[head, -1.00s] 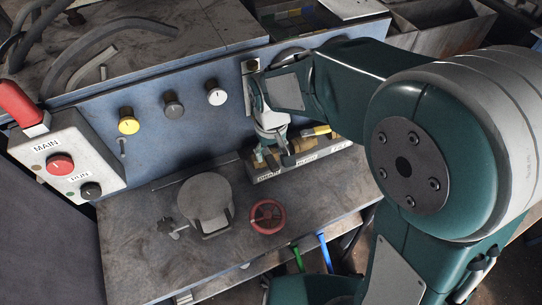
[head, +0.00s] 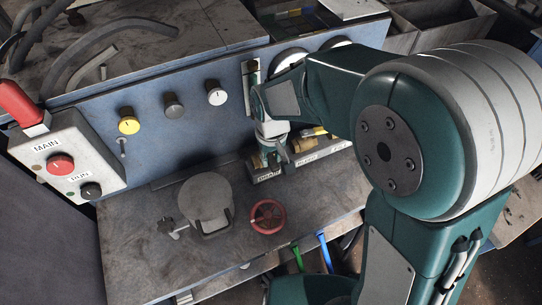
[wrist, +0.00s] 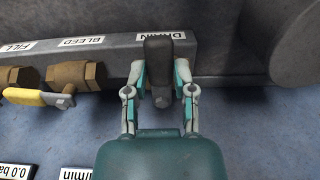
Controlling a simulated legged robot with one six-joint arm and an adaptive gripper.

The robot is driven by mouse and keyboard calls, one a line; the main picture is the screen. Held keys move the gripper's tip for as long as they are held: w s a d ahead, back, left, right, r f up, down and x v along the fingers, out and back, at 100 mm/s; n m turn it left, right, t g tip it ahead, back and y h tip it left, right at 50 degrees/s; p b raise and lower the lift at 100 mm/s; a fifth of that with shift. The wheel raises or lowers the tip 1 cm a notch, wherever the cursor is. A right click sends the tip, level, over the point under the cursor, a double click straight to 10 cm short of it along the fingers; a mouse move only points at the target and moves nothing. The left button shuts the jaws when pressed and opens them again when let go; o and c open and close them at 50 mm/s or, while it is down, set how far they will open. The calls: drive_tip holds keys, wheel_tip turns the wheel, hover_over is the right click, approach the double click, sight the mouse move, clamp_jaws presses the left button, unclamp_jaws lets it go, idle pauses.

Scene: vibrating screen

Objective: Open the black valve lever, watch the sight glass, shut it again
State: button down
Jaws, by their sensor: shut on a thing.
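The black valve lever (wrist: 159,52) stands between my gripper's fingers in the wrist view, beside an upside-down DRAIN label (wrist: 163,36). My gripper (wrist: 160,76) is shut on this lever, with one finger on each side. In the head view my gripper (head: 274,148) is low in front of the blue panel, at the valve row; the lever is hard to make out there. A narrow upright fitting (head: 251,82), apparently the sight glass, is on the panel to the left of my wrist. Its contents are too small to read.
Next to the lever is a brass valve (wrist: 75,76) with a yellow handle (wrist: 37,97). Yellow, grey and white knobs (head: 216,97) are on the panel. A round grey lid (head: 205,197) and a red handwheel (head: 267,216) are on the bench. A switch box (head: 68,165) stands left.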

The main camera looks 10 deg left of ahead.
drive_tip(key=shift+d+n, duration=0.1)
drive_tip(key=shift+n, duration=0.2)
drive_tip(key=w+n, duration=0.1)
drive_tip(key=n, duration=0.3)
drive_tip(key=w+d+n, duration=0.1)
drive_tip(key=w+n, duration=0.1)
drive_tip(key=n, duration=0.2)
drive_tip(key=w+n, duration=0.1)
drive_tip(key=n, duration=0.3)
drive_tip(key=shift+w+d+f+n, duration=0.1)
drive_tip(key=shift+w+d+n, duration=0.05)
drive_tip(key=shift+d+n, duration=0.2)
drive_tip(key=shift+w+a+n, duration=0.2)
drive_tip(key=shift+w+n, duration=0.25)
drive_tip(key=shift+n, duration=0.75)
drive_tip(key=shift+w+a+n, duration=0.15)
drive_tip(key=shift+w+n, duration=0.3)
drive_tip(key=shift+n, duration=0.7)
drive_tip(key=shift+c, duration=2.2)
unclamp_jaws()
drive_tip(key=shift+w, duration=0.1)
